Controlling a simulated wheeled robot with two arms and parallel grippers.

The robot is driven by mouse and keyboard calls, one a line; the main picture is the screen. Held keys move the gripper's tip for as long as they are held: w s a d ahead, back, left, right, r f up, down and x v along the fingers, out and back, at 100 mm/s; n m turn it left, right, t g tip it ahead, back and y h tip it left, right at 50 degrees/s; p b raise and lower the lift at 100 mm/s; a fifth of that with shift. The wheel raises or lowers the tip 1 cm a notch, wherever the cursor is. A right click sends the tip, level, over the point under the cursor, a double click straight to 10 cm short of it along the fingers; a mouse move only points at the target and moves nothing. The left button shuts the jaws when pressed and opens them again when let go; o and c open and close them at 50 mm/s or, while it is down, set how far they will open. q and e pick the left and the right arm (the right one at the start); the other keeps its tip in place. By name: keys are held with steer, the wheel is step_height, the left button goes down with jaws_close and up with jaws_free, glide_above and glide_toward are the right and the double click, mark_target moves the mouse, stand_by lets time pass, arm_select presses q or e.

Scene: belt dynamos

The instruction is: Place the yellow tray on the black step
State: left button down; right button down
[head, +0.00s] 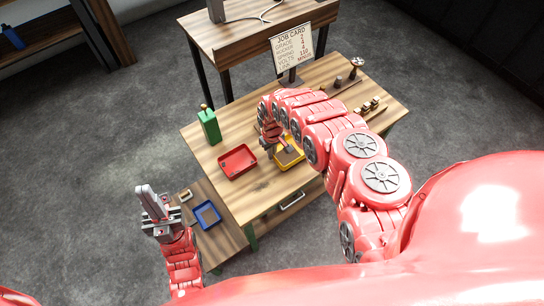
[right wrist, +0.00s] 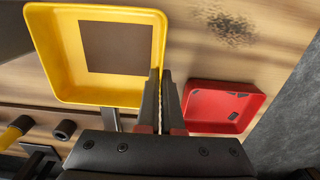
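The yellow tray (head: 301,160), with a brown square on its floor, is over the wooden table beside the red tray. In the right wrist view the yellow tray (right wrist: 55,60) looks large and near. My right gripper (right wrist: 162,75) has its fingers close together on either side of the tray's wall near one corner, shut on it. In the head view my right gripper (head: 284,148) is partly hidden by the arm. My left gripper (head: 148,192) is off the table at the lower left, holding nothing that I can see. I cannot make out the black step; the right arm may hide it.
The red tray (head: 223,169) sits left of the yellow one, with small dark parts inside. A green container (head: 209,127) stands behind it. A blue tray (head: 207,215) is on a lower side surface. The job card (head: 291,47) and several small parts (head: 370,104) are at the back.

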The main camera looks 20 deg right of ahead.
steer(key=shift+f, duration=1.4)
steer(key=shift+f, duration=0.1)
steer(key=c, duration=1.5)
jaws_free()
steer(key=shift+f, duration=0.1)
steer(key=o, duration=0.4)
